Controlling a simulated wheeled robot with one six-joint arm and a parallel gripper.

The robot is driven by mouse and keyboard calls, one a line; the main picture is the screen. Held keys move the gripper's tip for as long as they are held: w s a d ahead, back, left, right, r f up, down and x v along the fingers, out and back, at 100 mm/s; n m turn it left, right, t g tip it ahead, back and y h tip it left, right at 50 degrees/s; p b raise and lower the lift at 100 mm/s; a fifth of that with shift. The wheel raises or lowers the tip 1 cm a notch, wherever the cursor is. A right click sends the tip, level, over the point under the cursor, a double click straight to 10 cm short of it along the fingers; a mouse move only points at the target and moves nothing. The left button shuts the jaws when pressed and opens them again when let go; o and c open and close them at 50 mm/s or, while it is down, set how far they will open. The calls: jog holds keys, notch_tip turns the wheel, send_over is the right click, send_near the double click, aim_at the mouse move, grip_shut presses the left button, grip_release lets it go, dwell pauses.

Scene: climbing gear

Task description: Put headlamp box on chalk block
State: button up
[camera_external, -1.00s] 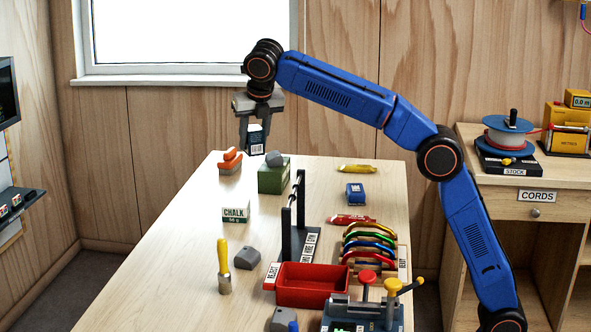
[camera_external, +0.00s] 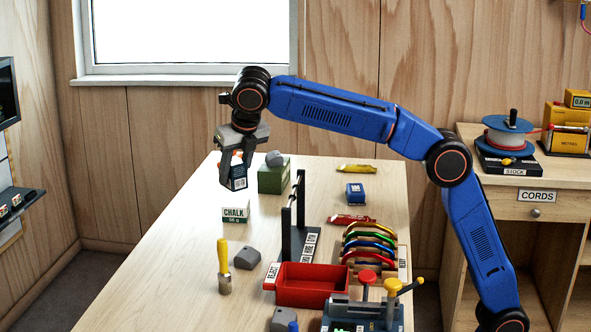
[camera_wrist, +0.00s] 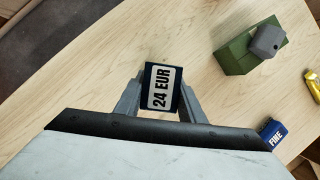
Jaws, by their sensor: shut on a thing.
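My gripper (camera_external: 236,178) is shut on the headlamp box (camera_external: 239,182), a small dark blue and white box with an orange mark. It hangs slightly tilted, in the air over the far left of the table. In the wrist view the box (camera_wrist: 161,87) shows a "24 EUR" label between the two fingers. The chalk block (camera_external: 235,213), a small white and green block marked "CHALK 56 g", lies on the table just below the held box in the external picture, with a gap between them. I cannot see the chalk block in the wrist view.
A green box (camera_external: 271,182) with a grey lump (camera_external: 274,158) on top stands close right of my gripper. The table's left edge is close.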

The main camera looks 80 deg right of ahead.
aim_at(235, 186)
jog(key=shift+f, duration=2.05)
jog(key=o, duration=1.1)
jog(key=shift+f, duration=0.1)
jog(key=v, duration=1.2)
jog(key=shift+w+d, duration=0.1)
